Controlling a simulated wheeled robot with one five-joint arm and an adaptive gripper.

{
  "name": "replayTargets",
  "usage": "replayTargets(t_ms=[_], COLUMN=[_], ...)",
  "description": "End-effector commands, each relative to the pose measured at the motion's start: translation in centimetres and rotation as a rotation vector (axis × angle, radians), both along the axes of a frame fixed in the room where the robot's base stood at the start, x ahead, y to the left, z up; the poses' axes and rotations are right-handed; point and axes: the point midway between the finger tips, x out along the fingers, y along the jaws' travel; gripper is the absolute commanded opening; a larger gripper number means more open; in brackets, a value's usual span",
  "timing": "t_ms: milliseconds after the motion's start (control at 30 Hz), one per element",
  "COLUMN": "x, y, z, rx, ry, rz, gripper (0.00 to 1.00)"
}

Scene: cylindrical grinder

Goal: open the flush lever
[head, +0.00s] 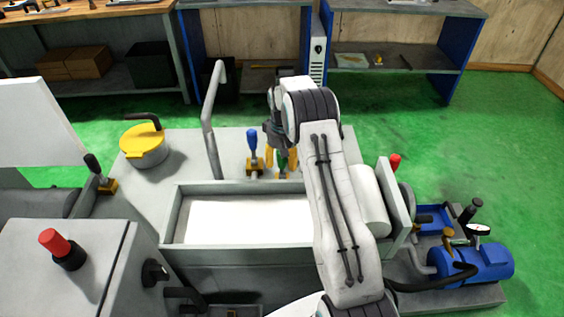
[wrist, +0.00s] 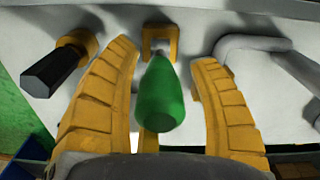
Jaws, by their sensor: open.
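A lever with a green handle (wrist: 160,95) and a yellow bracket (wrist: 160,40) stands between my fingers in the wrist view. No label shows which lever is the flush lever. My gripper (wrist: 164,56) is open, with one yellow finger on each side of the green handle and a visible gap on both sides. In the head view my gripper (head: 280,157) is over the back of the machine top, and the green handle (head: 283,162) is partly hidden by it. A blue-handled lever (head: 252,143) stands just to the left.
A dark-handled lever (wrist: 55,70) is left in the wrist view, and a grey bent pipe (wrist: 255,43) is right. In the head view a tall grey pipe (head: 210,110) and a yellow-lidded pot (head: 145,143) stand left. A walled white trough (head: 250,222) lies in front.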

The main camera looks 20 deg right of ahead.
Motion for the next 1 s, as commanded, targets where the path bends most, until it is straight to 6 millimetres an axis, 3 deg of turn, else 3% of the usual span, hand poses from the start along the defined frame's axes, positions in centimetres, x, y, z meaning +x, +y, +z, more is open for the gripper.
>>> replayTargets(t_ms=[500,1000], x=[-0.02,-0.02], y=[0.02,0.02], z=[-1.03,-0.99], rx=[0.000,0.000], ry=[0.000,0.000], rz=[0.000,0.000], gripper=[0.57,0.12])
